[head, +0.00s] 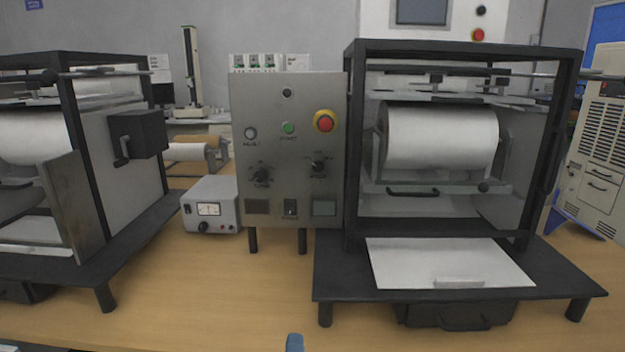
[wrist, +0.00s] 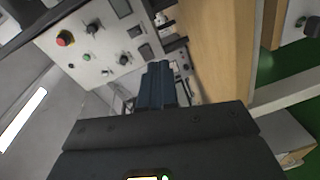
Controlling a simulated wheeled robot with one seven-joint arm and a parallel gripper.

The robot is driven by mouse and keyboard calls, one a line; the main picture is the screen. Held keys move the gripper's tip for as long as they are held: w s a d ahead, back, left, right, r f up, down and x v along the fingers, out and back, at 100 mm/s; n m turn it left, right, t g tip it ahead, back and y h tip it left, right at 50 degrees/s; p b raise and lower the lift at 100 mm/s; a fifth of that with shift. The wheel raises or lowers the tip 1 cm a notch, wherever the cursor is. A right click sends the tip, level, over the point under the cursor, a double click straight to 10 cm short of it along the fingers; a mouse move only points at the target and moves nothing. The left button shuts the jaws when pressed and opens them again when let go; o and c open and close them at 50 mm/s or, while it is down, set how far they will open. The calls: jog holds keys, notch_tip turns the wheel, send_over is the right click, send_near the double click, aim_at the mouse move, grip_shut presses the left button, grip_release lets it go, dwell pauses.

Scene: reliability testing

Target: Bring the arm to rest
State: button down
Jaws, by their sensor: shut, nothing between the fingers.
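My gripper (wrist: 157,72) shows in the wrist view with its blue-grey fingers shut together and nothing between them. In the head view only a blue tip of it (head: 294,342) shows at the bottom edge, in front of the wooden table; the rest of the arm is out of view. In the wrist view the fingers point toward the table and the control panel (wrist: 105,40), apart from both as far as I can tell.
The grey control panel (head: 289,150) stands on legs between two black-framed roller machines, one at right (head: 345,230) and one at left (head: 95,160). A small meter box (head: 210,208) sits beside the panel. The table (head: 200,300) is bare at the front middle.

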jog(key=s+d+f+m+g+y, duration=0.1)
jog(key=s+d+f+m+g, duration=0.15)
jog(key=s+d+f, duration=0.6)
jog(key=s+d+f+m+g+y, duration=0.1)
jog(key=s+d+m, duration=0.25)
jog(key=s, duration=0.95)
jog(key=s+d+r+m+h, duration=0.1)
jog(key=s+d+r+m, duration=0.2)
jog(key=s, duration=0.3)
jog(key=s+d+r+m+t, duration=0.1)
jog(key=s+d+r+m, duration=0.2)
jog(key=s+d+r, duration=0.2)
jog(key=s+d+r+m+h, duration=0.1)
jog(key=s+d+r+m, duration=0.3)
jog(key=s, duration=0.5)
jog(key=shift+s+d+r+h, duration=0.2)
jog(key=shift+r+h, duration=0.1)
jog(key=shift+r, duration=0.45)
jog(key=c, duration=1.8)
grip_release()
